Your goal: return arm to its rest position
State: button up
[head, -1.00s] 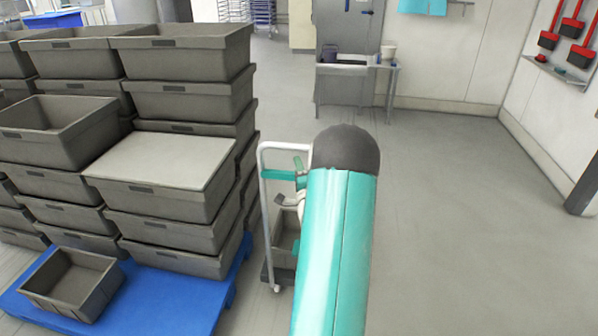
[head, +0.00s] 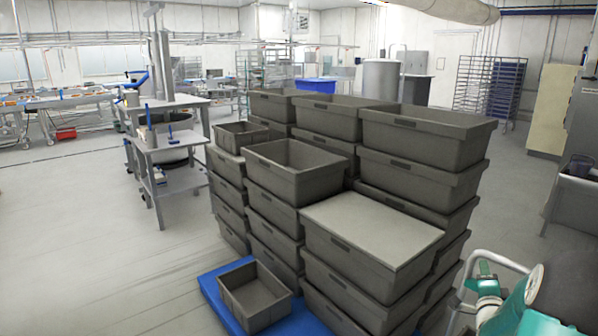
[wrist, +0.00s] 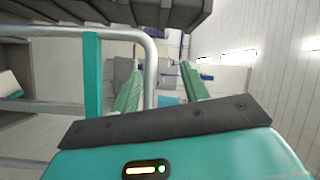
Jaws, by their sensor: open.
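My arm (head: 522,305), teal with a dark rounded part, shows only at the lower right corner of the head view. I cannot make out the gripper's fingertips there. In the wrist view my gripper (wrist: 162,82) has its two green fingers spread apart, and I see nothing held between them. A grey metal tube (wrist: 151,70) passes close to the left finger; I cannot tell whether it touches.
Stacked grey crates (head: 425,135) stand left of my arm on a blue pallet (head: 213,290). A small crate (head: 255,298) sits at its front. A cart's pale handle (head: 497,259) is beside my arm. Floor (head: 90,235) on the left is clear.

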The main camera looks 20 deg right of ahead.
jog(key=w+a+r+n+g+y, duration=0.1)
jog(key=w+a+r+n+y, duration=0.15)
jog(key=a, duration=0.35)
jog(key=w+a+r+n+y, duration=0.1)
jog(key=w+a+r+n, duration=0.15)
jog(key=a, duration=0.45)
jog(key=s+a+r+n+g+y, duration=0.1)
jog(key=a+r+n+y, duration=0.15)
jog(key=a, duration=0.55)
jog(key=s+a+r+n+g+y, duration=0.15)
jog(key=a+n, duration=0.25)
jog(key=a, duration=0.4)
jog(key=s+a+n+g+y, duration=0.4)
jog(key=s+a+n, duration=0.6)
jog(key=s+a, duration=1)
jog(key=shift+s+a+r+g, duration=0.15)
jog(key=shift+s+r+g, duration=0.05)
jog(key=shift+g, duration=0.35)
jog(key=shift+n, duration=0.25)
jog(key=shift+c, duration=1)
